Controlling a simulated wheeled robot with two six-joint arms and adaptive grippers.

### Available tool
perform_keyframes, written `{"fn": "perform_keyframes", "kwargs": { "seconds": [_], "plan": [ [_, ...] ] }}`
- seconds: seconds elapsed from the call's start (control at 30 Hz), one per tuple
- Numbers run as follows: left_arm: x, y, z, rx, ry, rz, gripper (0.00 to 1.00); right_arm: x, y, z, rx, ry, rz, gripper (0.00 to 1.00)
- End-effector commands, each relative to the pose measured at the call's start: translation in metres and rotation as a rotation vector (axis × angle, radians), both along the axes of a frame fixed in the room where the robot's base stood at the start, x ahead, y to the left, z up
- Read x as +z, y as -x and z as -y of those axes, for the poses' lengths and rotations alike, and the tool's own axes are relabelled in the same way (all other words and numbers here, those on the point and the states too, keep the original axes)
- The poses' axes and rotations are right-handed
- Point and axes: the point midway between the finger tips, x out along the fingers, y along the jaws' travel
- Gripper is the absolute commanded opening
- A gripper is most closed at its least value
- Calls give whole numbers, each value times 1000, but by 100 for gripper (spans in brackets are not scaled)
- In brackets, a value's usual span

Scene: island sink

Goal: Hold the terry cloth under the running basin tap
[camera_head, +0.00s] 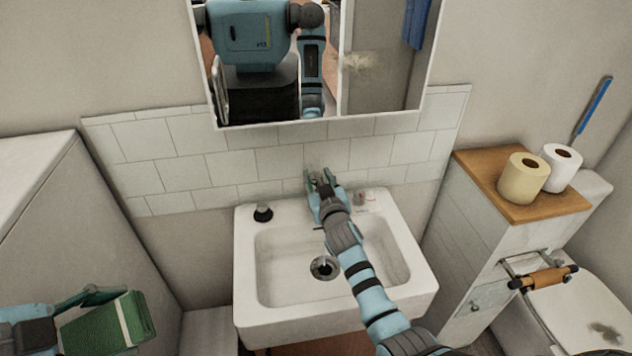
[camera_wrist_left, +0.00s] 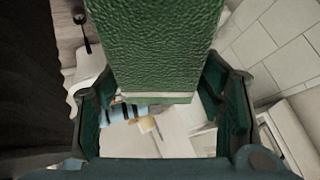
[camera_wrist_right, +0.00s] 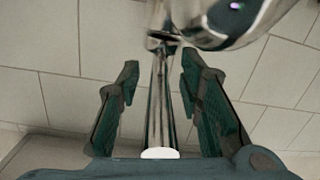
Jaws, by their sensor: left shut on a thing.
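The folded green terry cloth (camera_head: 106,326) is at the lower left of the head view, left of the basin. My left gripper (camera_head: 95,298) is shut on it, and the cloth fills the space between the fingers in the left wrist view (camera_wrist_left: 155,45). My right gripper (camera_head: 319,181) is at the back of the white basin (camera_head: 243,235), over the tap. In the right wrist view the chrome tap (camera_wrist_right: 160,100) stands between its two spread fingers. The gripper hides most of the tap in the head view. No water stream shows in the bowl.
A drain plug (camera_head: 324,267) sits in the bowl, and a dark-topped item (camera_head: 263,212) stands on the basin's left back corner. A mirror (camera_head: 385,70) hangs behind. To the right are a cabinet (camera_head: 470,160) with two paper rolls (camera_head: 524,177) and a toilet (camera_head: 570,310).

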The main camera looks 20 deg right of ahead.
Motion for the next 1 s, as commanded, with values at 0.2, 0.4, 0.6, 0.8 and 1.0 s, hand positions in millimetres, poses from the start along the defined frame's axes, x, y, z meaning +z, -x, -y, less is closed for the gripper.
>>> {"fn": "perform_keyframes", "kwargs": {
  "seconds": [0.2, 0.4, 0.6, 0.8, 1.0],
  "plan": [
    [0, 0, 0, 0, 0, 0, 7, 3, 35, -6, 1, -2, 0, 33],
    [0, 0, 0, 0, 0, 0, 7, 9, 90, -13, 0, -2, -2, 33],
    [0, 0, 0, 0, 0, 0, 7, 12, 116, -17, 0, 0, -1, 33],
    [0, 0, 0, 0, 0, 0, 7, 12, 117, -17, 0, 0, -1, 33],
    [0, 0, 0, 0, 0, 0, 7, 12, 118, -17, -1, 0, -4, 33]
  ]
}}
